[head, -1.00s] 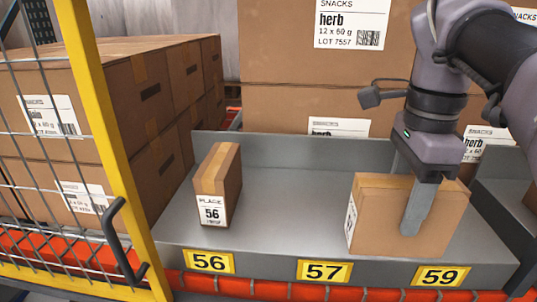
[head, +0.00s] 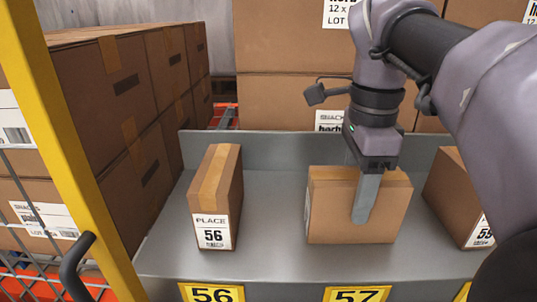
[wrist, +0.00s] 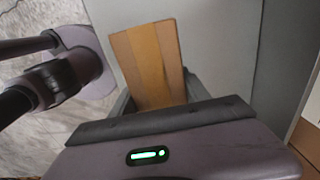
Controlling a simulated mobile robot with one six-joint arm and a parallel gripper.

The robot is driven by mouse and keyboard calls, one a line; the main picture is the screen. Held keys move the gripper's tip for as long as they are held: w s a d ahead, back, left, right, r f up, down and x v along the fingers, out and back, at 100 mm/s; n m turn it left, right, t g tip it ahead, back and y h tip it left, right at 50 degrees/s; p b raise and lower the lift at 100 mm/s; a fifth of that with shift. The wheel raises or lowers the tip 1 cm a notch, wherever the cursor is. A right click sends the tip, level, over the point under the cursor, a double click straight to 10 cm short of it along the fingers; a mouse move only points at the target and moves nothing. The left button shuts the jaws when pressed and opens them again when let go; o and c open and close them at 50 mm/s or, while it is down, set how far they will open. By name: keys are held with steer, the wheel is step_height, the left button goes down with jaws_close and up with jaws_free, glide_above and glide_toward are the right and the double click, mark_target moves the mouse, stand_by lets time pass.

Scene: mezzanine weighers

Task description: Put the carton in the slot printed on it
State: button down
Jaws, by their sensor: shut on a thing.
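My gripper (head: 363,208) is shut on a brown carton (head: 330,215) in the head view. One grey finger lies down its near face; the other finger is hidden. The carton is upright above the plate marked 57 (head: 357,294), between two other cartons. Its label is a thin sliver on its left side and cannot be read. I cannot tell whether its base touches the shelf (head: 270,255). In the wrist view, the carton's taped top (wrist: 148,65) shows beyond the gripper body.
A carton labelled PLACE 56 (head: 214,190) stands left, behind plate 56 (head: 211,294). Another carton (head: 455,190), its label partly hidden, stands close on the right. A back wall (head: 270,148) bounds the shelf. A yellow post (head: 85,150) and stacked boxes (head: 125,90) are at left.

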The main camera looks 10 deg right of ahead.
steer(key=c, duration=0.7)
jaws_free()
steer(key=shift+w+r, duration=0.1)
steer(key=shift+w, duration=0.1)
steer(key=shift+o, duration=0.9)
steer(key=shift+s+a, duration=0.2)
steer(key=shift+a, duration=0.05)
steer(key=shift+s+r, duration=0.1)
steer(key=shift+s, duration=0.3)
steer(key=shift+w+d, duration=0.1)
steer(key=shift+w, duration=0.3)
step_height(320, 180, up, 10)
steer(key=p, duration=0.4)
steer(key=shift+r, duration=0.15)
steer(key=shift+s+r, duration=0.15)
steer(key=shift+r, duration=0.65)
